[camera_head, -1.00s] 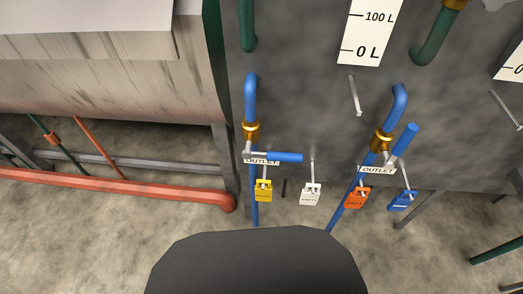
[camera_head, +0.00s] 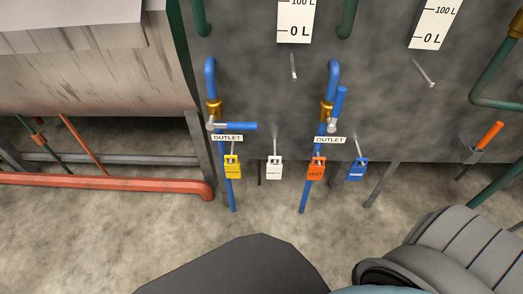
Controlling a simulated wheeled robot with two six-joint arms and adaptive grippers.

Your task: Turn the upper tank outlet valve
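Two outlet valves sit on blue pipes below the grey tank wall (camera_head: 375,85). The left valve's blue handle (camera_head: 238,126) lies level, across its pipe. The right valve's blue handle (camera_head: 339,102) points up, roughly along its pipe. Each has a brass fitting and a white OUTLET label, one at the left valve (camera_head: 227,138) and one at the right (camera_head: 330,140). I cannot tell which one belongs to the upper tank. Neither of my grippers shows, and nothing touches the handles.
A yellow padlock (camera_head: 233,171), a white one (camera_head: 274,171), an orange one (camera_head: 316,171) and a blue one (camera_head: 357,171) hang below the valves. An orange handle (camera_head: 490,136) stands at right. A red pipe (camera_head: 110,182) runs low at left. Concrete floor is in front.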

